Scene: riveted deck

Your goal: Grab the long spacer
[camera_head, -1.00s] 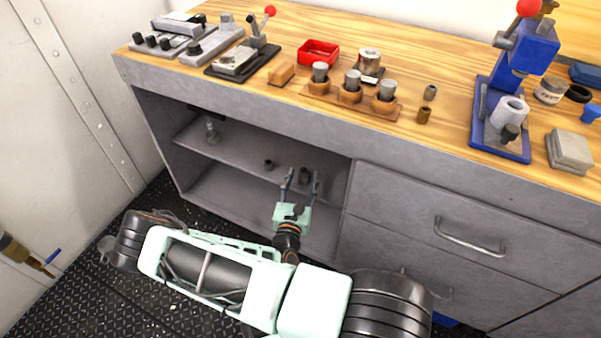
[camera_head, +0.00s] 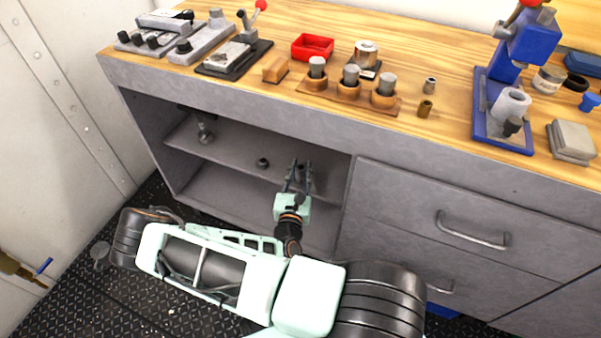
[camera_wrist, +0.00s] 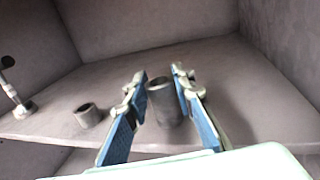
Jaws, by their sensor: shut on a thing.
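The long spacer (camera_wrist: 163,104) is a dark grey upright cylinder on the cabinet's upper shelf, between my fingers in the wrist view. In the head view it is mostly hidden by my gripper (camera_head: 299,168), which reaches into the open cabinet bay. In the wrist view my gripper (camera_wrist: 160,82) has its blue-padded fingers on both sides of the spacer, shut on it. The spacer appears to stand on the shelf still; its lower end is near the shelf surface.
A short grey ring (camera_wrist: 88,115) stands left of the spacer on the shelf (camera_head: 226,150); it also shows in the head view (camera_head: 262,162). A metal fitting (camera_head: 205,133) stands farther left. The worktop above holds a red tray (camera_head: 312,47) and a blue press (camera_head: 512,75).

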